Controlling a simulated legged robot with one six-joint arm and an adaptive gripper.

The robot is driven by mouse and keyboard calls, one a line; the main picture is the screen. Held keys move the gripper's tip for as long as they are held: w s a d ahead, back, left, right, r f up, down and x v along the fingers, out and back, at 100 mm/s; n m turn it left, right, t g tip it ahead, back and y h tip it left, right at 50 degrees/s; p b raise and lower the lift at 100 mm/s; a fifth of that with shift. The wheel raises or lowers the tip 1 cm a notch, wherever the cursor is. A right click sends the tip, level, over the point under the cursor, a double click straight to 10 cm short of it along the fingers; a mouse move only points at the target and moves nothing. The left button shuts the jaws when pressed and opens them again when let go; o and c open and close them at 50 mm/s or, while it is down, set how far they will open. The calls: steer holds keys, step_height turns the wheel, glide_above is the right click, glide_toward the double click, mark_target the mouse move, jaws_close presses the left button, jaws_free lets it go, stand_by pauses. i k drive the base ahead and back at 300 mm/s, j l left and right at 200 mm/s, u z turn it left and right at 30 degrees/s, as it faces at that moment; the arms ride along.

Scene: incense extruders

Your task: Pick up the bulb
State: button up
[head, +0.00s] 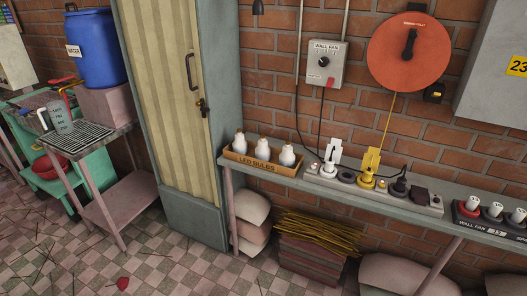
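Three white bulbs stand upright in an open tan box (262,166) labelled "LED BULBS" on the left end of a grey shelf. They are the left bulb (239,143), the middle bulb (263,149) and the right bulb (287,155). Their lower parts are hidden behind the box's front wall. My gripper is not in this view, so I cannot see where it is or whether it holds anything.
A socket strip (340,182) with white, yellow and dark plugs lies right of the box. The wall-fan switch box (325,63) and red reel (409,52) hang above.

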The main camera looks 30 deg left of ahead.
mark_target(262, 150)
steer(key=i+j, duration=0.15)
steer(key=j, duration=0.25)
steer(key=i+j, duration=0.1)
steer(key=j, duration=0.3)
steer(key=i+j, duration=0.15)
steer(key=j, duration=0.25)
steer(key=i+j, duration=0.1)
steer(key=j, duration=0.25)
steer(key=i+j, duration=0.15)
steer(key=j, duration=0.25)
steer(key=i+j, duration=0.1)
steer(key=j, duration=0.3)
steer(key=i+j, duration=0.15)
steer(key=j, duration=0.25)
steer(key=i+j, duration=0.1)
steer(key=j, duration=0.3)
